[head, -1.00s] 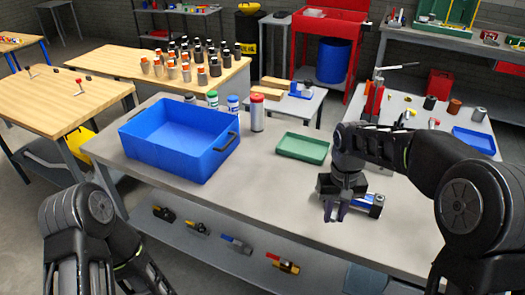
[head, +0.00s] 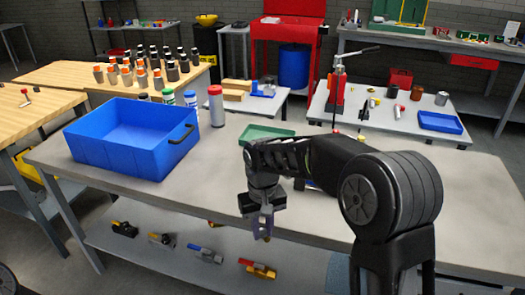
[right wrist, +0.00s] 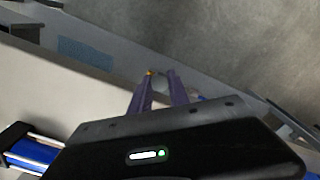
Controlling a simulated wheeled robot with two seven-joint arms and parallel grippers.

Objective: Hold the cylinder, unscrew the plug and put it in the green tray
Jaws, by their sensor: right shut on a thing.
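My right gripper (head: 262,228) points down at the front edge of the grey workbench, apart from the cylinder. In the right wrist view its purple fingers (right wrist: 158,92) are shut on a small round grey thing, which looks like the plug (right wrist: 160,85). The blue cylinder (right wrist: 30,152) with silver rods lies on the bench at the lower left of that view, partly cut off. In the head view it is mostly hidden behind my right arm. The green tray (head: 262,131) is on the bench behind my right forearm, partly covered. My left gripper is out of view.
A large blue bin (head: 125,150) stands on the left of the bench. A red-capped bottle (head: 216,106) and other bottles stand behind it. Several valves lie on the lower shelf (head: 140,250). The bench between bin and right arm is clear.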

